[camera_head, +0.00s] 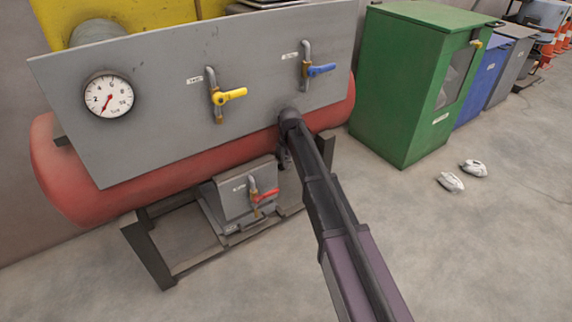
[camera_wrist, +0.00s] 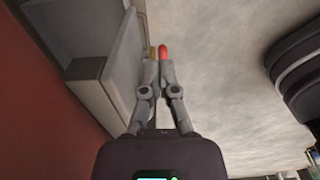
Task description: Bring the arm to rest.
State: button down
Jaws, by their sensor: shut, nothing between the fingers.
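My arm reaches from the bottom of the head view toward the red tank. My gripper (camera_head: 284,160) shows only as a small dark shape at its far end, partly hidden by the arm. In the wrist view my gripper (camera_wrist: 156,66) is shut, its fingers together and empty. A red valve handle (camera_wrist: 163,50) shows just beyond the fingertips, with a bit of brass (camera_wrist: 152,52) beside it. I cannot tell whether the fingers touch it. In the head view the red valve handle (camera_head: 266,196) is on a small grey box, left of and below my gripper.
A grey panel (camera_head: 150,120) with a gauge (camera_head: 108,96), yellow handle (camera_head: 231,95) and blue handle (camera_head: 321,70) fronts the red tank (camera_head: 75,190). A green cabinet (camera_head: 395,90) stands right. Two white objects (camera_head: 451,181) lie on the floor. Open floor is at right.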

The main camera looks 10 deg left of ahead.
jog(key=s+d+r+m+p, duration=0.4)
jog(key=s+d+m, duration=0.9)
jog(key=d, duration=0.2)
jog(key=s+d+r+m+p, duration=0.4)
jog(key=s+d+m, duration=0.9)
jog(key=d, duration=0.1)
notch_tip(320, 180, up, 38)
jog(key=p, duration=3.8)
jog(key=shift+w, duration=0.3)
